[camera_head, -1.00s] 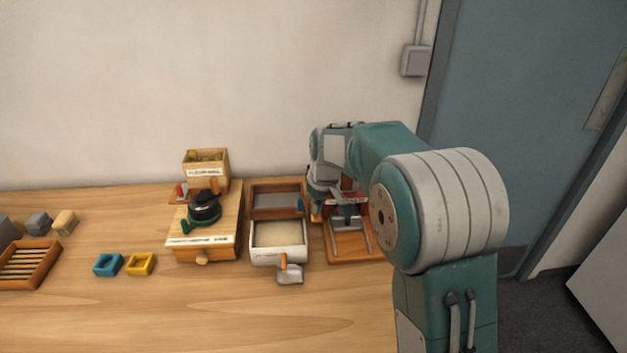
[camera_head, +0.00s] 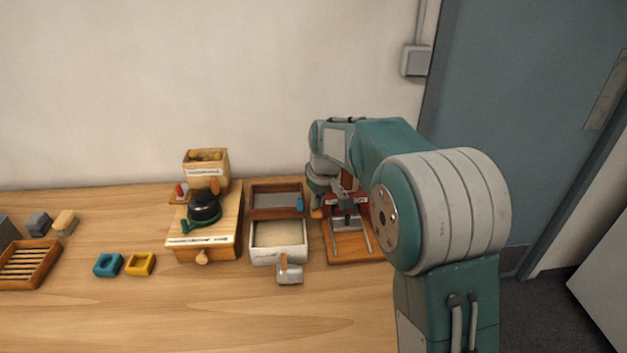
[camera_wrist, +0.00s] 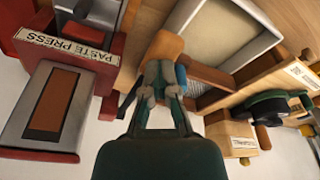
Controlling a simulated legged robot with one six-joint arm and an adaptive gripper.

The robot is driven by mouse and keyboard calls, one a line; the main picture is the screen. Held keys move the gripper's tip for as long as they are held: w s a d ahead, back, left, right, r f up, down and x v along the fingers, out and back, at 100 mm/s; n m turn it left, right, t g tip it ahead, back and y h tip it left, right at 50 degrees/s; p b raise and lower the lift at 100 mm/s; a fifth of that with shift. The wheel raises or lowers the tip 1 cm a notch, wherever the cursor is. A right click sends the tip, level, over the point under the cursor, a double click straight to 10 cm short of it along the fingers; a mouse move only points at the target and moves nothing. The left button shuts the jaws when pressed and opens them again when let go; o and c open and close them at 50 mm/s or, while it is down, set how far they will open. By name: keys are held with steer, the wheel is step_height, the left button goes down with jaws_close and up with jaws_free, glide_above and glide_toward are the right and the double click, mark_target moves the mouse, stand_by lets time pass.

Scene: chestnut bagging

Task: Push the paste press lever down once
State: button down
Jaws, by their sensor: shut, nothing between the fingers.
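The red paste press (camera_head: 347,207) stands at the right end of the table, partly hidden by my arm in the head view. In the wrist view the press (camera_wrist: 110,78) is at the left, with its "PASTE PRESS" label and a grey plate with a brown inset. A wooden, handle-like piece (camera_wrist: 166,46) shows just beyond my fingertips; I cannot tell whether it is the lever or whether they touch. My gripper (camera_wrist: 160,80) is shut and empty, beside the press. In the head view its fingertips are hard to make out.
Left of the press are a wooden tray with a pale bin (camera_head: 278,256) and a scoop (camera_head: 290,274). Further left are a wooden station (camera_head: 203,240), blue (camera_head: 107,265) and yellow (camera_head: 140,264) frames, and a slatted tray (camera_head: 30,264). The front table is clear.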

steer(key=shift+w+a+r, duration=0.1)
steer(key=shift+w+r, duration=0.1)
steer(key=shift+r, duration=1.6)
steer(key=shift+w+r, duration=0.15)
steer(key=shift+r, duration=1.65)
steer(key=shift+r, duration=0.2)
step_height(320, 180, up, 5)
steer(key=shift+f, duration=0.2)
